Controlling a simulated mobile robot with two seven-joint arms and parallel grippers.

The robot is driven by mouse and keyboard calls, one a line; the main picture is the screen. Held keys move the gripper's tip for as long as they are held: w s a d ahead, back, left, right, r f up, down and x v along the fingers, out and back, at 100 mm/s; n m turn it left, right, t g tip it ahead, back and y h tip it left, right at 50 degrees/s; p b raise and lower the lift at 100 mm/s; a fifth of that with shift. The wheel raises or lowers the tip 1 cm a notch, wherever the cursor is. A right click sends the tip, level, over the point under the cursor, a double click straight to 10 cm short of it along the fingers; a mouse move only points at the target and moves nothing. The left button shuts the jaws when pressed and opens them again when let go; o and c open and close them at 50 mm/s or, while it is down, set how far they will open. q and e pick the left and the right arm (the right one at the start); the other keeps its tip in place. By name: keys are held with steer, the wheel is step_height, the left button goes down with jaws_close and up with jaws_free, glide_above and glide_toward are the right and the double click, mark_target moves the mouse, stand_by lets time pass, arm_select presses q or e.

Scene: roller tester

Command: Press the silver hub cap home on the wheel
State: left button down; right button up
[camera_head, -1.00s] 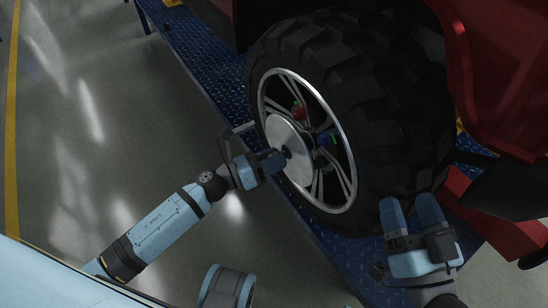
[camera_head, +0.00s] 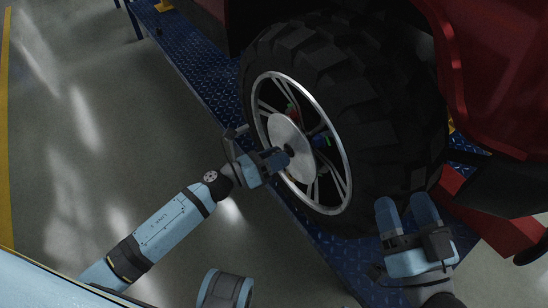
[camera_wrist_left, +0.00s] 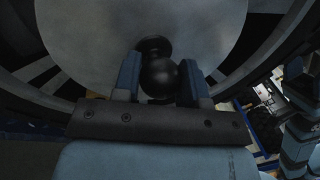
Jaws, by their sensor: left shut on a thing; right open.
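The silver hub cap (camera_head: 282,129) is a flat round disc in front of the wheel's hub, inside the bright ring of the wheel rim (camera_head: 347,180). My left gripper (camera_head: 283,157) is shut on the dark knob at the cap's middle. In the left wrist view, its two fingers (camera_wrist_left: 160,78) stand either side of the round black knob (camera_wrist_left: 158,75), with the cap's grey face (camera_wrist_left: 90,25) behind. Whether the cap touches the hub cannot be told. My right gripper (camera_head: 405,207) is open and empty, near the tyre's lower right side.
The big black tyre (camera_head: 385,110) sits under a red vehicle body (camera_head: 500,75) on a blue tread-plate platform (camera_head: 205,75). A red part (camera_head: 291,110) and a blue-green part (camera_head: 322,140) show among the spokes. Open grey floor (camera_head: 110,130) lies to the left.

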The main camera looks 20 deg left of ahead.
arm_select(q)
steer(key=shift+w+d, duration=0.25)
steer(key=shift+w, duration=0.15)
steer(key=shift+w+d, duration=0.1)
steer(key=c, duration=0.6)
jaws_free()
steer(key=shift+w+d, duration=0.1)
